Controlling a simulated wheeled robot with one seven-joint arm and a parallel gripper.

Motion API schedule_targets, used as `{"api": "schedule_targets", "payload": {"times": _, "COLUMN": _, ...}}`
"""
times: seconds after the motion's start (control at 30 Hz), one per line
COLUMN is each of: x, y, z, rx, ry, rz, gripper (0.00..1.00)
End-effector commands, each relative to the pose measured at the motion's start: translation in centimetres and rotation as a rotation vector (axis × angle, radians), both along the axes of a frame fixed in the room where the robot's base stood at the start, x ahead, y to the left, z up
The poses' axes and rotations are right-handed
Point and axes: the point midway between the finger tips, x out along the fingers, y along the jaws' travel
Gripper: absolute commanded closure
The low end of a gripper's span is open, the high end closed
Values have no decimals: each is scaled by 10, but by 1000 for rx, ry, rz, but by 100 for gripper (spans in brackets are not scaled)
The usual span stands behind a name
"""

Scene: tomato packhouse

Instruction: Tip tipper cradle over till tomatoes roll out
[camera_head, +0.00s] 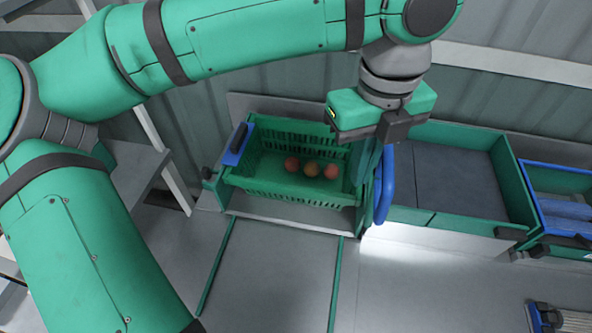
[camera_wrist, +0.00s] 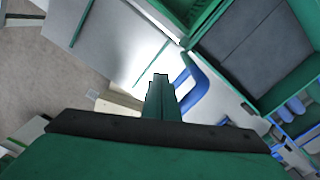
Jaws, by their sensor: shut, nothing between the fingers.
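The green tipper cradle (camera_head: 290,192) is a slatted basket, standing level between its side mounts. Three tomatoes (camera_head: 311,168) lie on its floor. A blue bar handle (camera_head: 386,185) stands upright at the cradle's right side; it also shows in the wrist view (camera_wrist: 188,86). My gripper (camera_head: 372,168) points down at the cradle's right end, just left of the blue handle. In the wrist view my gripper's fingers (camera_wrist: 161,82) are closed together and empty, with the handle close to their right. I cannot tell whether they touch it.
Right of the cradle is a green-walled bin with a dark grey floor (camera_head: 450,180). A blue-rimmed crate (camera_head: 562,208) stands further right. A brush-like item (camera_head: 560,318) lies at the bottom right. Green lines mark the bare grey surface (camera_head: 275,270) in front of the cradle.

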Motion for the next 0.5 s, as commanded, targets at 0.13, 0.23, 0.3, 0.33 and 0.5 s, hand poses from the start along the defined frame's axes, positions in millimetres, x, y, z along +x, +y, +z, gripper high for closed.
{"api": "schedule_targets", "payload": {"times": 0.13, "x": -2, "y": -9, "z": 0, "rx": 1, "ry": 0, "rz": -4, "gripper": 100}}
{"api": "schedule_targets", "payload": {"times": 0.23, "x": -4, "y": -16, "z": 0, "rx": 1, "ry": 0, "rz": -6, "gripper": 100}}
{"api": "schedule_targets", "payload": {"times": 0.3, "x": -6, "y": -20, "z": 0, "rx": 1, "ry": 0, "rz": -6, "gripper": 100}}
{"api": "schedule_targets", "payload": {"times": 0.33, "x": -6, "y": -22, "z": 0, "rx": 0, "ry": 0, "rz": -6, "gripper": 100}}
{"api": "schedule_targets", "payload": {"times": 0.5, "x": -9, "y": -30, "z": 0, "rx": -1, "ry": 1, "rz": -4, "gripper": 100}}
